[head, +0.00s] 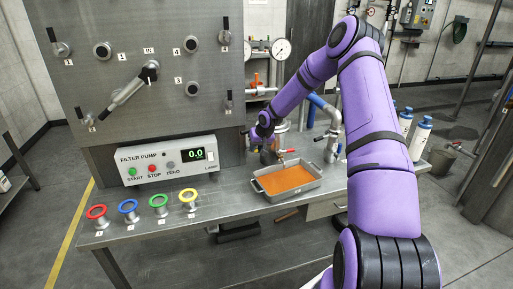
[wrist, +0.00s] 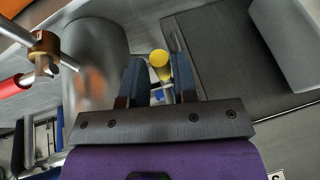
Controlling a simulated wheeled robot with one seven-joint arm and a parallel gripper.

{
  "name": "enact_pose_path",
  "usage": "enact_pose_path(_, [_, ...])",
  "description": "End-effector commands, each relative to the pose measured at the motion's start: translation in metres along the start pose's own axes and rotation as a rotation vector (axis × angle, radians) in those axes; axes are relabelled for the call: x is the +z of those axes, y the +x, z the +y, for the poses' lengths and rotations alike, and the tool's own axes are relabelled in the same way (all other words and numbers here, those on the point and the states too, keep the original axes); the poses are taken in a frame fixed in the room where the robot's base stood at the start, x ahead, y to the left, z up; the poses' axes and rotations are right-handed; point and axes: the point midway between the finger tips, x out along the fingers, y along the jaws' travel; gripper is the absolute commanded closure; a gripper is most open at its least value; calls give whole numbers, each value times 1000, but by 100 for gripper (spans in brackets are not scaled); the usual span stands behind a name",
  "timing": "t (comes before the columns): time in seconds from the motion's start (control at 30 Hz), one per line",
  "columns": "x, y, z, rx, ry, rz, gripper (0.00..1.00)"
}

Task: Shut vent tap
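The wrist view shows a small yellow round knob (wrist: 159,60) on a pale stem, lying between the two fingers of my gripper (wrist: 160,82). The fingers stand apart on either side of it; no firm contact can be made out. In the head view my gripper (head: 264,137) is low beside the panel, above the back of the bench, and its fingertips are too small to read. A brass tap with a red handle (wrist: 14,85) is at the left of the wrist view. No label shows which part is the vent tap.
A grey tray of orange liquid (head: 262,186) stands on the steel bench (head: 225,208) below my gripper. A filter pump box (head: 168,160) reading 0.0 is to its left. Gauges (head: 281,48) and pipes rise behind. White bottles (head: 421,135) stand at the right. Coloured rings line the front left.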

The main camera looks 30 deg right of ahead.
Motion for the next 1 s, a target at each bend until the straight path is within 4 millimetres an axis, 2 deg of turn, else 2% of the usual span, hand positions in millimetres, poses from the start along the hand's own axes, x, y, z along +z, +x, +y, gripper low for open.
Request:
enact_pose_path(0.37, [0,-5,0,0,2,1,71])
enact_pose_path(0.47, [-1,-18,1,1,2,4,71])
enact_pose_path(0.8, [-1,-79,1,2,2,2,71])
enact_pose_path(1.0, [0,-102,1,1,2,2,71])
